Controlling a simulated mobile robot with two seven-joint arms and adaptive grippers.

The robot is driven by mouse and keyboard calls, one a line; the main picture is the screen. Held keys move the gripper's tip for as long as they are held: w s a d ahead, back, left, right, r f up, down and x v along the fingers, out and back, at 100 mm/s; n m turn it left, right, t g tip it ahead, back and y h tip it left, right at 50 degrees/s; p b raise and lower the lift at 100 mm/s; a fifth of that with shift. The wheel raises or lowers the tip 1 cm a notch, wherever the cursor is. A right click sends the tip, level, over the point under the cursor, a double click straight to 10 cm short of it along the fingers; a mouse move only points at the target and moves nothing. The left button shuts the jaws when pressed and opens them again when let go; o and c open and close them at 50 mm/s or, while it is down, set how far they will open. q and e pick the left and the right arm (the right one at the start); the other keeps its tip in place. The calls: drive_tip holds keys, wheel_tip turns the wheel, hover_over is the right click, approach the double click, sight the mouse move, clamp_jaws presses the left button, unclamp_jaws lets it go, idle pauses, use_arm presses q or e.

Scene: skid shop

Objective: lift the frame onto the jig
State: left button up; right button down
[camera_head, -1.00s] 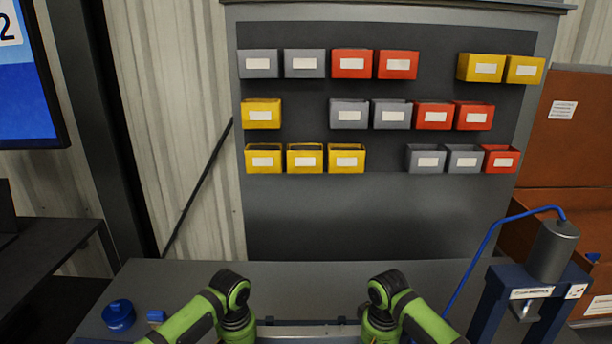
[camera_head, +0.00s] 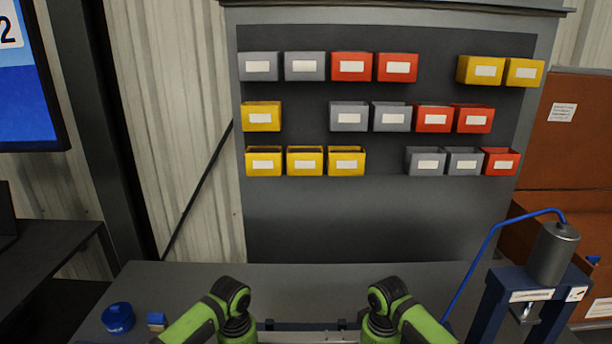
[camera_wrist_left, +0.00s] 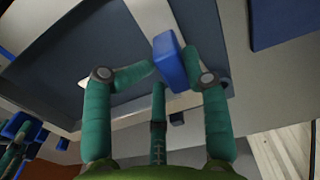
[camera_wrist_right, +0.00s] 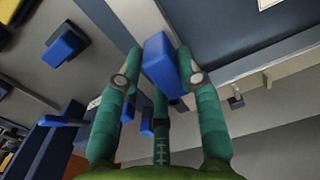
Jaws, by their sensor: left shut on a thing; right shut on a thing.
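The frame (camera_head: 300,337) shows in the head view only as a light grey bar at the bottom edge, between my forearms. A dark bar with short upright posts (camera_head: 305,325), perhaps part of the jig, lies just beyond it. In the left wrist view, my left gripper (camera_wrist_left: 168,75) is shut on a blue block-shaped handle (camera_wrist_left: 172,62) at the frame's pale rim. In the right wrist view, my right gripper (camera_wrist_right: 157,80) is shut on a matching blue handle (camera_wrist_right: 162,64). The head view does not show my fingers. Whether the frame touches the jig is hidden.
A grey bench (camera_head: 300,275) spans the front, with a blue round item (camera_head: 118,318) and a small blue block (camera_head: 157,320) at left. A blue press (camera_head: 545,265) with a hose stands at right. Bins hang on the back panel (camera_head: 350,220).

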use_arm(q)
drive_tip(key=o, duration=0.8)
drive_tip(key=shift+a+f, duration=0.1)
drive_tip(key=shift+a, duration=0.4)
use_arm(e)
drive_tip(key=shift+d, duration=0.35)
drive_tip(key=c, duration=1)
unclamp_jaws()
drive_tip(key=shift+o, duration=1.2)
use_arm(q)
drive_tip(key=shift+d, duration=0.2)
use_arm(e)
drive_tip(key=shift+a, duration=0.15)
drive_tip(key=shift+c, duration=1)
use_arm(q)
drive_tip(key=shift+d+r, duration=0.1)
drive_tip(key=shift+r, duration=0.1)
use_arm(e)
drive_tip(key=shift+r, duration=0.1)
use_arm(q)
drive_tip(key=shift+r, duration=3.45)
use_arm(e)
drive_tip(key=shift+a+r, duration=0.1)
drive_tip(key=shift+r, duration=3.35)
use_arm(q)
drive_tip(key=shift+f, duration=0.1)
use_arm(e)
drive_tip(key=shift+s+f, duration=0.1)
